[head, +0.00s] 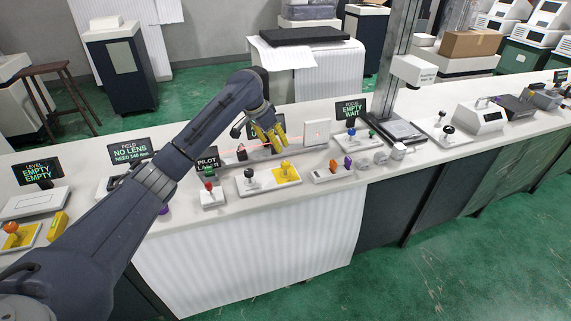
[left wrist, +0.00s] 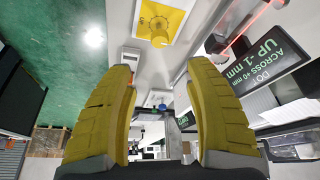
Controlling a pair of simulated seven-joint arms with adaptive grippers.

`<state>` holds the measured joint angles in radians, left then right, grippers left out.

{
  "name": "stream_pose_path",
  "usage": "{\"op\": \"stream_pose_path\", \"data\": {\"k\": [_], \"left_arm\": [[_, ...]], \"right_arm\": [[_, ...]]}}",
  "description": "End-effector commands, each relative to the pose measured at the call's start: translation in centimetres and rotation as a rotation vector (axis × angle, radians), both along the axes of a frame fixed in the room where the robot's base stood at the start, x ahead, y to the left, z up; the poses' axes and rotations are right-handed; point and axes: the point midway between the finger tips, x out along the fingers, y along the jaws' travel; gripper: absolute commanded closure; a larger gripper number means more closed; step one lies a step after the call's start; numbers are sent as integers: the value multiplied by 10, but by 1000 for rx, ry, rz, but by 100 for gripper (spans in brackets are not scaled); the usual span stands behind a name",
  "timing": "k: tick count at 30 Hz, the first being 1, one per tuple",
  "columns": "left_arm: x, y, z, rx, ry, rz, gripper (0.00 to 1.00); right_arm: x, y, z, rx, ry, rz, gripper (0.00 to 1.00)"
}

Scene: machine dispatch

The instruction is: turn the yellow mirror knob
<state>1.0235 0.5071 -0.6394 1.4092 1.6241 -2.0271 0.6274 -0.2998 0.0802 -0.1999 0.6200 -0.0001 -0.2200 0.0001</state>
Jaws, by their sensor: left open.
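The yellow knob (head: 285,167) stands on a yellow square plate (head: 292,178), on the right half of a white base on the counter. In the left wrist view the yellow knob (left wrist: 159,38) shows at the top centre, beyond the fingertips. My left gripper (head: 276,143) has yellow fingers and hangs above and slightly behind the knob, apart from it. In the left wrist view the left gripper (left wrist: 160,65) is open, with nothing between its fingers. My right gripper is in neither view.
A black knob (head: 250,174) shares the base to the left. A red-knobbed box (head: 210,196) stands further left, and a strip with orange and purple knobs (head: 333,170) to the right. A white square panel (head: 316,132) and a red beam lie behind, near the fingers.

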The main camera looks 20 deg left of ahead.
Motion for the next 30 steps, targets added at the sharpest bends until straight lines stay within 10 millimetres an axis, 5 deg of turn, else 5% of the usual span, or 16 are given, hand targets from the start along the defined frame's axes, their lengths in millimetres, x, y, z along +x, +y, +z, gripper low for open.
{"op": "stream_pose_path", "data": {"k": [18,30], "left_arm": [[34,-23,-100,-2,2,1,46],[44,-29,-127,0,0,0,46]], "right_arm": [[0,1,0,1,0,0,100],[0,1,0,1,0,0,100]]}}
